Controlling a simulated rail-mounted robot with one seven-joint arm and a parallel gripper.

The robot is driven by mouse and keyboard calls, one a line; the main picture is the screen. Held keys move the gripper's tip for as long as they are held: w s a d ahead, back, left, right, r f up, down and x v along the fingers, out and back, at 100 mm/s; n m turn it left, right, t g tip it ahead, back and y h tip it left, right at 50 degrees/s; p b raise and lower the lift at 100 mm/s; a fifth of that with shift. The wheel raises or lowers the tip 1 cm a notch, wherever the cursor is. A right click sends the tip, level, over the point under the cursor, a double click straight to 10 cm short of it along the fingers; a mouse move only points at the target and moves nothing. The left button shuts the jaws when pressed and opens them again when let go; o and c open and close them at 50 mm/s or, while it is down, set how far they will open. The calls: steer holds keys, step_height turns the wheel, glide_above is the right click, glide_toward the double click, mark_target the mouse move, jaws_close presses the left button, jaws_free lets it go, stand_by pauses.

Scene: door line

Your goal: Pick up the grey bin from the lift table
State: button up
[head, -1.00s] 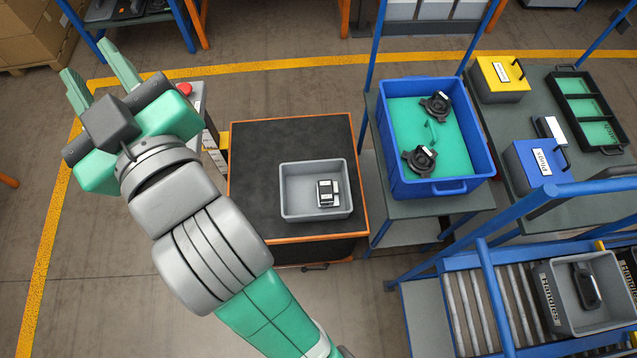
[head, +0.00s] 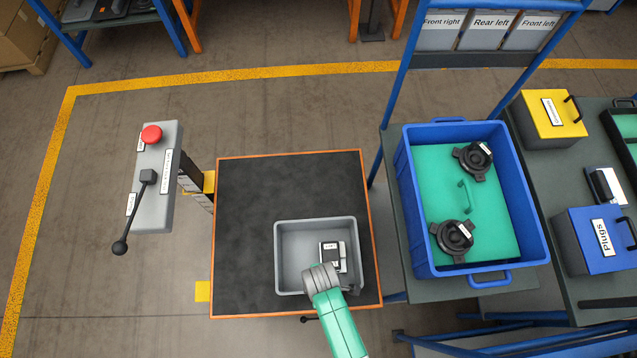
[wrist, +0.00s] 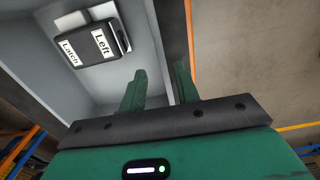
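The grey bin (head: 285,235) sits on the dark top of the lift table (head: 245,190), which has an orange edge. A black part with white labels (head: 333,256) lies inside the bin; in the wrist view this part (wrist: 88,44) reads "Latch" and "Left". My wrist is over the bin's front side in the head view and hides the fingers. In the wrist view my gripper (wrist: 159,84) is open, its two green fingers apart. One finger is on the bin's inner side and the other on its outer side, with the grey wall (wrist: 152,45) appearing between them.
A blue bin (head: 407,190) with a green insert and two black round parts stands on a bench right of the lift table. Yellow (head: 541,125) and blue (head: 590,245) boxes stand farther right. A control post with a red button (head: 151,134) stands left.

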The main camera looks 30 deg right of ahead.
step_height(320, 180, down, 8)
steer(key=shift+a+r+b, duration=0.1)
steer(key=shift+r+b, duration=0.15)
steer(key=shift+b, duration=0.85)
jaws_close()
steer(key=shift+r, duration=0.1)
